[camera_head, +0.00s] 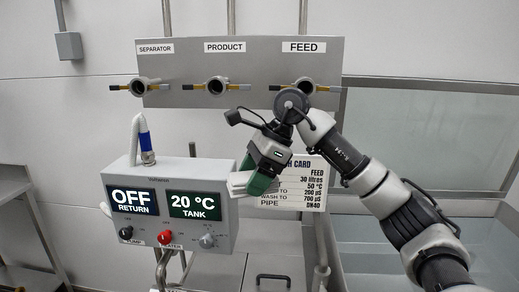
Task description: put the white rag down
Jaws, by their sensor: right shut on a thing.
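My right gripper (258,178) comes in from the right and points down and left. It is shut on the white rag (238,181). The rag shows as a small, pale, folded piece at the fingers, partly hidden by them. In the picture, rag and fingers overlap the upper right corner of the grey control box (165,228). I cannot tell whether the rag touches the box. My left gripper is not in view.
The box has "OFF" and "20 °C" displays, knobs and a blue-white hose (144,140). A printed card (308,184) hangs behind my gripper. A panel (262,60) carries three labelled ports. A metal table (15,185) stands left; a tank (385,255) lies lower right.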

